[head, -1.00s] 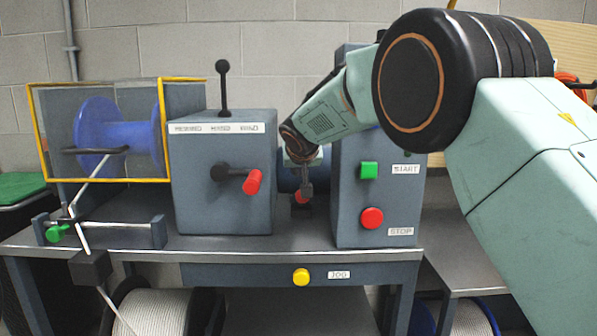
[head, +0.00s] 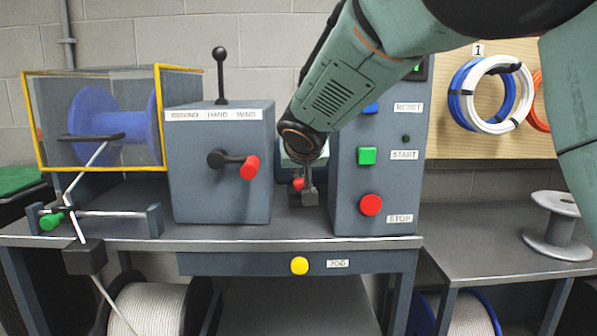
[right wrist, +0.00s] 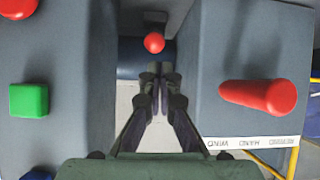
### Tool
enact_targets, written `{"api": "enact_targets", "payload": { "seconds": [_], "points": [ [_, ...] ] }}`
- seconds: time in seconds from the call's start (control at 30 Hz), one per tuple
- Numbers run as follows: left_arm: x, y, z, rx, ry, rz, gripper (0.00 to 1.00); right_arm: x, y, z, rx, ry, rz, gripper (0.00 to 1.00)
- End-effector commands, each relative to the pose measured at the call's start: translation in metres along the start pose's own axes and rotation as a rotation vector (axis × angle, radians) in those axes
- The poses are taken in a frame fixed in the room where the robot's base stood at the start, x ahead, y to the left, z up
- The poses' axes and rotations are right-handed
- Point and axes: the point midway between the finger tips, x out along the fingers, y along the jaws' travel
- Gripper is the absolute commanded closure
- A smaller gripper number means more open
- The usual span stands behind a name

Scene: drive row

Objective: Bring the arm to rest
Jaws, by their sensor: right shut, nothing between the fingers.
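My right arm comes in from the upper right in the head view. My right gripper (head: 309,194) hangs fingers down in the gap between the grey lever box (head: 222,185) and the grey button panel (head: 345,190). In the right wrist view the fingers (right wrist: 160,75) are shut and empty, with a red knob (right wrist: 154,43) just beyond their tips. That knob also shows beside the gripper in the head view (head: 298,184). Whether the fingers touch it I cannot tell. My left gripper is not in view.
The lever box has a red-ended handle (head: 250,167) and an upright black lever (head: 221,75). The panel has a green START button (head: 367,156) and a red STOP button (head: 371,205). A guarded blue spool (head: 95,115) stands left; an empty grey reel (head: 555,235) stands right.

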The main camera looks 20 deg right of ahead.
Motion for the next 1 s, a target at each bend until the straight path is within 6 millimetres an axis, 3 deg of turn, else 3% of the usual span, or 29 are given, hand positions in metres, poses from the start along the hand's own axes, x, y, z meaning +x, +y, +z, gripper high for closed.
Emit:
{"api": "enact_targets", "payload": {
  "seconds": [0.27, 0.37, 0.47, 0.57, 0.67, 0.83, 1.0],
  "points": [
    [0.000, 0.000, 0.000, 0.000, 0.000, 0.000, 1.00, 0.000, -0.001, -0.001, -0.022, 0.002, -0.002, 1.00],
    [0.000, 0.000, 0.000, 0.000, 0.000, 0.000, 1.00, 0.000, -0.010, -0.005, -0.093, 0.026, -0.043, 1.00],
    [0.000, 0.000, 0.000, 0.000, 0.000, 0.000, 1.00, 0.003, -0.023, 0.010, -0.171, 0.036, -0.122, 1.00],
    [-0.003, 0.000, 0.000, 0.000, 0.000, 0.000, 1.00, 0.011, -0.031, 0.048, -0.224, 0.020, -0.206, 1.00],
    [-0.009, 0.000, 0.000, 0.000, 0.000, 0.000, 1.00, 0.024, -0.030, 0.102, -0.244, -0.030, -0.263, 1.00],
    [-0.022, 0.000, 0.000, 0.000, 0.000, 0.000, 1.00, 0.036, -0.016, 0.205, -0.243, -0.141, -0.306, 1.00],
    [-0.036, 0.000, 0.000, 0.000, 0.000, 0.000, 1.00, 0.025, 0.010, 0.312, -0.226, -0.283, -0.295, 1.00]
  ]
}}
